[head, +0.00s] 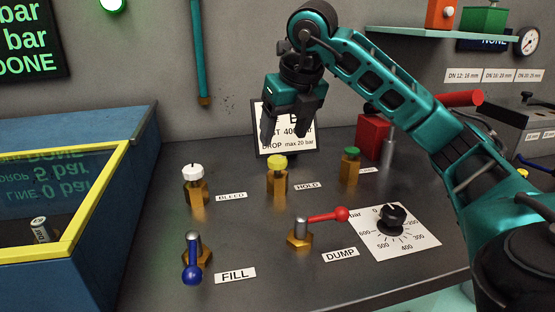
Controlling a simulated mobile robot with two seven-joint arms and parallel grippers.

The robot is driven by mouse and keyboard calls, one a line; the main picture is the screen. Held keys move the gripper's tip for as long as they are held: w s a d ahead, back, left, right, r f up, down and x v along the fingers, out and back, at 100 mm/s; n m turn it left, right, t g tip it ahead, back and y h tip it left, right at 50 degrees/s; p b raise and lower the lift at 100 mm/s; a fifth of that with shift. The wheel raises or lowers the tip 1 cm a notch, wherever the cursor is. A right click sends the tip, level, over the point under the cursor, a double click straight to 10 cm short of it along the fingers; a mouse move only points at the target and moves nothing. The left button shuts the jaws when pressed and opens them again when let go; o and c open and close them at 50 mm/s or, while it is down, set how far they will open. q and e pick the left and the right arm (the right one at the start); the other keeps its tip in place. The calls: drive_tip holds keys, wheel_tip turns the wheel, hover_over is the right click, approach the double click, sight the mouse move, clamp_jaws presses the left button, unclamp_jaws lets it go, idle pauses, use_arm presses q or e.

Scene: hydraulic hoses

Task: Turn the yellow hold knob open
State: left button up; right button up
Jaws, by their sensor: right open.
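The yellow hold knob (278,162) sits on top of an upright brass valve (277,186) on the dark bench, with the HOLD label (307,186) beside it on the right. My right gripper (286,132) points down, with its two dark fingers spread and nothing between them. It hangs above the yellow knob in the picture and looks apart from it; the exact depth between them is hard to tell. My left gripper is not in view.
A white knob (193,171) stands left and a green-topped brass valve (350,165) right. In front are the blue FILL lever (192,272), the red DUMP lever (328,216) and a black dial (392,216). A sign (262,118) stands behind; a blue yellow-rimmed box (98,208) is left.

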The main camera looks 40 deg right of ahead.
sight(277, 158)
drive_tip(key=b+x, duration=0.1)
drive_tip(key=x, duration=0.5)
drive_tip(key=shift+w+f, duration=0.2)
drive_tip(key=shift+f, duration=0.1)
drive_tip(key=c, duration=1.1)
